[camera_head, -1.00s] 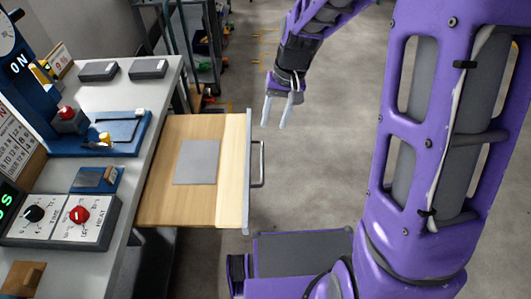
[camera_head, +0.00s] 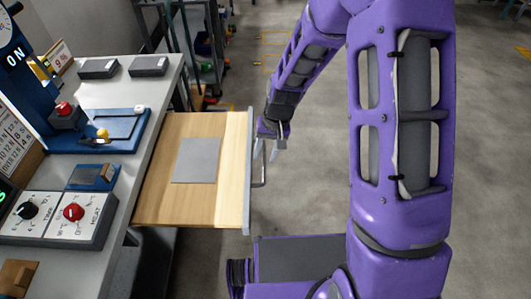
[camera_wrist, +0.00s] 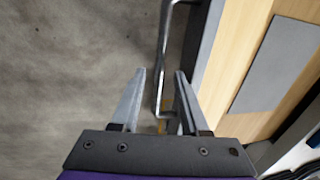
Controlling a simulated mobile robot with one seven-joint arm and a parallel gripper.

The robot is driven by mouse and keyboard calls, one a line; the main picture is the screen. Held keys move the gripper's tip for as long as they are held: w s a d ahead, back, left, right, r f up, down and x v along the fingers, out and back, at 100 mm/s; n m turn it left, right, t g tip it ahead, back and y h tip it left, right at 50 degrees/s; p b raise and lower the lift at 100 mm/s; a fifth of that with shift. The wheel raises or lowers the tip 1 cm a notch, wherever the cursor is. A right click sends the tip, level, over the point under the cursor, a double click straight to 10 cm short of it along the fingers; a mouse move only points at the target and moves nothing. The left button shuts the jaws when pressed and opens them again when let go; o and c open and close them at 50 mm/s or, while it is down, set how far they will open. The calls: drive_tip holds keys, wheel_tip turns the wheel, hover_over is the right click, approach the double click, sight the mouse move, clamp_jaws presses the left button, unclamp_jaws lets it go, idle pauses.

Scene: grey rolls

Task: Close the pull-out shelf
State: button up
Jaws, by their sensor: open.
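The pull-out shelf (camera_head: 232,185) is a light wooden board with a grey front edge, standing out from under the grey workbench. A metal bar handle (camera_head: 262,165) is fixed on its front edge. A flat grey sheet (camera_head: 196,160) lies on the shelf. My gripper (camera_head: 268,148) is open at the far end of the handle, just outside the shelf's front. In the wrist view the handle (camera_wrist: 161,65) runs down to between the open fingers (camera_wrist: 160,78), and the shelf (camera_wrist: 238,50) is to the right. I cannot tell whether a finger touches the handle.
The grey workbench (camera_head: 152,95) at left carries a blue press base (camera_head: 75,138), a control box with knobs (camera_head: 60,218) and two dark boxes (camera_head: 148,67). A rack with bins (camera_head: 205,60) stands behind.

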clamp_jaws()
idle(1.4)
